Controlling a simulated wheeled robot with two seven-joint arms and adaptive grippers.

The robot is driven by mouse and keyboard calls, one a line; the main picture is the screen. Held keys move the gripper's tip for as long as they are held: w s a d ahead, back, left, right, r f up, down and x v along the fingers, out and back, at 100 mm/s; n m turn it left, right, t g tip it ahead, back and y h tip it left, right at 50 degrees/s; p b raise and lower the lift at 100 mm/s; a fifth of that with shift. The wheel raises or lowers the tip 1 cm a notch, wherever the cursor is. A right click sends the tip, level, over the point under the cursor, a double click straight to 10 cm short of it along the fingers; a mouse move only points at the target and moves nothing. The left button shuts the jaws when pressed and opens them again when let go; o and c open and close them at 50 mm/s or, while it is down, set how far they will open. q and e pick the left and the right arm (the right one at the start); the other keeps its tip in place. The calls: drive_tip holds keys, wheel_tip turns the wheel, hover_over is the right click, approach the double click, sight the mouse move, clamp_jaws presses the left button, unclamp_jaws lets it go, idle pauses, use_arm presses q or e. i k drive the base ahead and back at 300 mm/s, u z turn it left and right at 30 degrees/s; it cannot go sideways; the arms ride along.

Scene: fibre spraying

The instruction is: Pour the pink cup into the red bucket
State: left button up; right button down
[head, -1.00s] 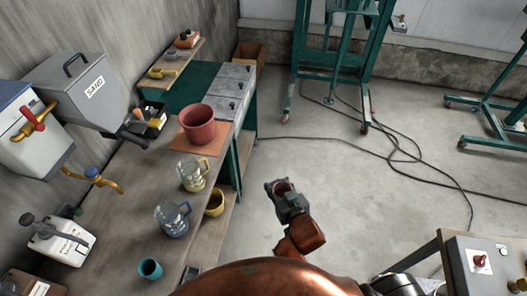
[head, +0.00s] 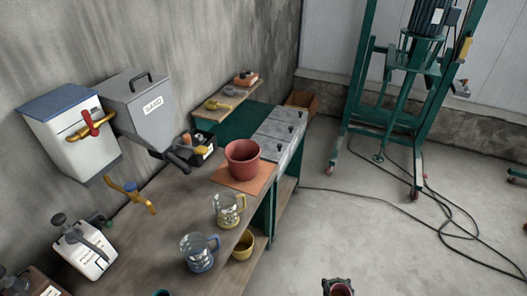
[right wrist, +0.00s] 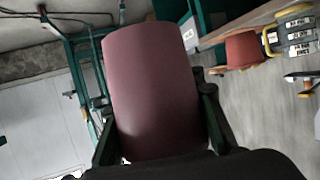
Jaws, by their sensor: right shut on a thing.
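The pink cup (right wrist: 150,85) fills the middle of the right wrist view, between the fingers of my right gripper (right wrist: 158,118), which is shut on it. In the head view my right gripper (head: 338,285) shows only at the bottom edge, with the cup's rim in it, off the bench's right side. The red bucket (head: 242,158) stands upright on an orange-brown mat (head: 265,182) on the bench, farther off and to the left of the gripper. The bucket also shows in the right wrist view (right wrist: 245,50). My left gripper is out of view.
A yellow-handled jug (head: 228,210) and a blue-handled jug (head: 199,252) stand on the wooden bench (head: 165,225) nearer than the bucket. A yellow cup (head: 243,246) sits on the lower shelf. A sand hopper (head: 150,110) hangs at the wall. The floor to the right is open, with cables.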

sight(242, 156)
drive_tip(key=z, duration=1.1)
drive_tip(key=i, duration=2.4)
drive_tip(key=u, duration=3.3)
